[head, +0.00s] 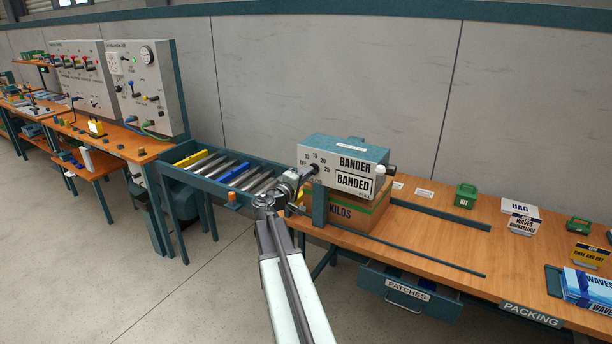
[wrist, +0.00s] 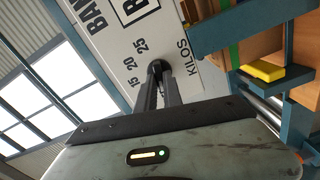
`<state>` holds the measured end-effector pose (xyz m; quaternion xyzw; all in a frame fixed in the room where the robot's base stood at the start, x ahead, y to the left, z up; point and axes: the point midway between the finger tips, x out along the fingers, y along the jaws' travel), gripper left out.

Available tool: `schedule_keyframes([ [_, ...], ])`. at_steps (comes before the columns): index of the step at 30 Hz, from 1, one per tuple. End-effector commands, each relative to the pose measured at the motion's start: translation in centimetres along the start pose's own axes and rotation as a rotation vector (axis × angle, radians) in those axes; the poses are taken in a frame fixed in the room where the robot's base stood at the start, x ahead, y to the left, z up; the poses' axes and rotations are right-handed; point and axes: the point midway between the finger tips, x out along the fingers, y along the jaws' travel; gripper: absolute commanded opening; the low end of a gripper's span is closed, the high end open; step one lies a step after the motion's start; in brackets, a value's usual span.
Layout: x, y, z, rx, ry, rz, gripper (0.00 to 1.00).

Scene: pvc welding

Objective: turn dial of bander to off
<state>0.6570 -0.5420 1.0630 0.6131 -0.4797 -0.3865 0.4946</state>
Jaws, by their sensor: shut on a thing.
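The bander (head: 362,154) is a grey box with a teal top, labelled BANDER and BANDED, at the near end of the packing bench. Its small dark dial sits on the left face, ringed by printed numbers. In the wrist view the bander's face (wrist: 122,48) is tilted, with 15, 20, 25 and KILOS readable around the dial (wrist: 156,66). My gripper (head: 307,175) reaches this face, and its two dark fingers (wrist: 158,80) are shut on the dial. The fingers cover most of the dial, so I cannot tell which mark it points at.
A cardboard box (head: 345,214) stands under the bander. A roller conveyor (head: 227,172) joins from the left. The wooden packing bench (head: 450,240) holds boxes to the right; an open PATCHES drawer (head: 408,292) juts out below. The floor at left front is clear.

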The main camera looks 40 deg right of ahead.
Motion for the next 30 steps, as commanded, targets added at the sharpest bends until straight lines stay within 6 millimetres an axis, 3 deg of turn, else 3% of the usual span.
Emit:
schedule_keyframes([
  [20, 0.14, 0.13, 0.02, -0.06, -0.001, 0.004, 0.0],
  [21, 0.13, 0.12, 0.02, -0.06, -0.001, 0.004, 0.22],
  [22, 0.13, 0.11, 0.01, -0.06, 0.0, 0.003, 0.3],
  [30, 0.04, 0.04, 0.0, -0.057, 0.0, 0.002, 0.33],
])
